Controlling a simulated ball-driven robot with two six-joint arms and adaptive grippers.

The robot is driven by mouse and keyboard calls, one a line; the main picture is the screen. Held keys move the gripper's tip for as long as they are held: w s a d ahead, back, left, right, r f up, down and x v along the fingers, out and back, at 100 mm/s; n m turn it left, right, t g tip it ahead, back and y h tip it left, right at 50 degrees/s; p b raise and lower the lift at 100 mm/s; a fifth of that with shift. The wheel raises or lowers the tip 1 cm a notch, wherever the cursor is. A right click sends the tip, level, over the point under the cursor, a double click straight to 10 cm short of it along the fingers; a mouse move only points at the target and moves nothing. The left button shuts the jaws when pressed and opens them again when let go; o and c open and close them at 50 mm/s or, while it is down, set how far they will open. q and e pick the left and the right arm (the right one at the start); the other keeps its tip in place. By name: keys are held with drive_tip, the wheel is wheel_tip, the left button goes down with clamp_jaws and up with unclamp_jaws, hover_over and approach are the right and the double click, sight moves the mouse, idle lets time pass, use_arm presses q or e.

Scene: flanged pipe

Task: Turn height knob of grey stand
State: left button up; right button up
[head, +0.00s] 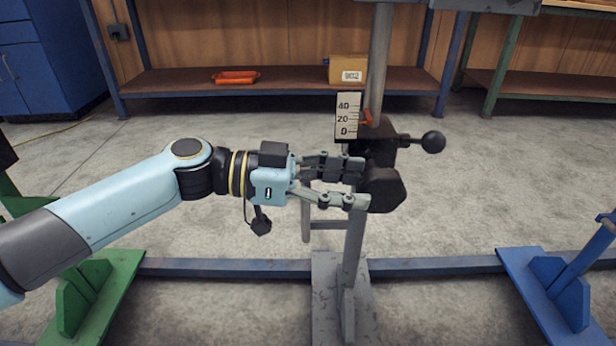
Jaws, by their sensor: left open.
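The grey stand (353,240) rises in the middle of the head view, with a grey post (379,60) going up out of the frame. A dark clamp block sits on it. The black height knob (383,190) is at the block's lower front, and a lever with a black ball (433,142) points right. A white scale (348,117) marked 0, 20, 40 has a red pointer (366,118) near 20. My left gripper (358,187) is open, its fingertips at the knob's left side; whether they touch it I cannot tell. My right gripper is not in view.
A blue floor rail (220,268) runs behind the stand's foot, between a green support (88,290) at left and a blue support (550,285) at right. Behind are a shelf with a box (348,69) and an orange tray (236,77).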

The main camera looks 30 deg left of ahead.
use_arm(q)
drive_tip(key=v, duration=0.8)
drive_tip(key=shift+s+a, duration=0.25)
drive_tip(key=shift+a, duration=0.05)
